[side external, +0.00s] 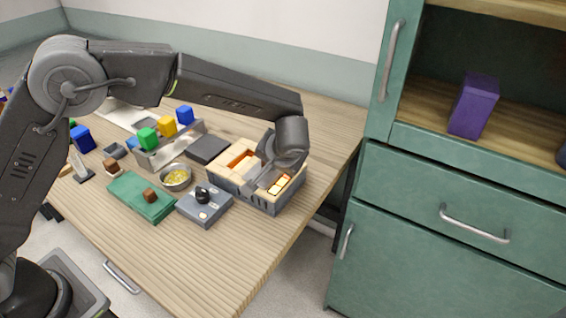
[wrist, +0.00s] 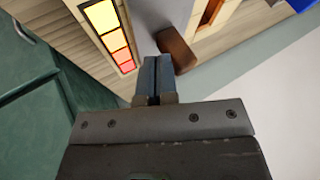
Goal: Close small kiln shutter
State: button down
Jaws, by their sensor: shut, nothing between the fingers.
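The small kiln (side external: 232,172) is a grey box with pale brick on top, near the right edge of the wooden table. An orange-lit opening (side external: 240,160) shows in its top, and part of an orange interior also shows in the wrist view (wrist: 210,12). A brown block (wrist: 177,50), which looks like the shutter's handle, stands beside a grey plate (wrist: 146,22). My gripper (wrist: 154,60) is shut and empty, its fingertips close beside the brown block; whether they touch it I cannot tell. In the side view my wrist hides part of the kiln top.
A strip of yellow to red glowing panels (wrist: 110,32) lies along the kiln. To its left are a grey box with a black knob (side external: 203,195), a bowl of yellow bits (side external: 176,178) and a dark slab (side external: 208,149). A green cabinet (side external: 450,215) stands right.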

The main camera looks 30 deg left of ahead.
jog(key=a, duration=0.9)
jog(key=shift+a, duration=0.1)
